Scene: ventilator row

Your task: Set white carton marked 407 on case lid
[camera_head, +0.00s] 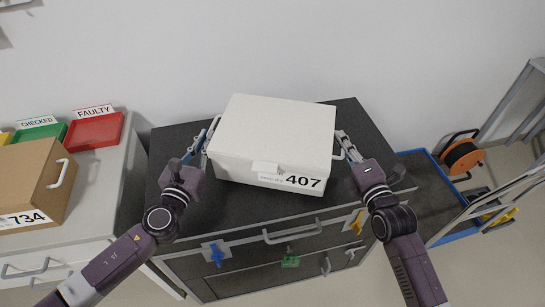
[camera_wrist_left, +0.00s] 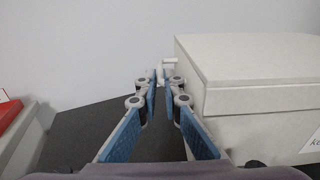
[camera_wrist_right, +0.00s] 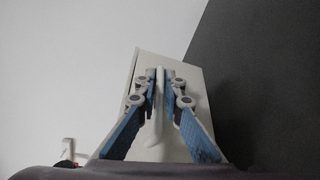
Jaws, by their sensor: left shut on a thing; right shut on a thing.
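The white carton marked 407 (camera_head: 275,133) is in the middle of the head view, over the dark case lid (camera_head: 172,143). I cannot tell for sure whether it rests on the lid or hangs just above it. My left gripper (camera_head: 208,142) is shut on the carton's left side handle; the carton also shows in the left wrist view (camera_wrist_left: 245,85). My right gripper (camera_head: 345,143) is shut on its right side handle, a pale bar (camera_wrist_right: 157,110) between the fingers in the right wrist view.
A brown carton marked 734 (camera_head: 28,180) stands on a pale cabinet at left, near a red FAULTY tray (camera_head: 96,131) and a green CHECKED tray (camera_head: 40,134). A blue-edged cart (camera_head: 440,185) and an orange cable reel (camera_head: 461,156) stand at right. A wall is behind.

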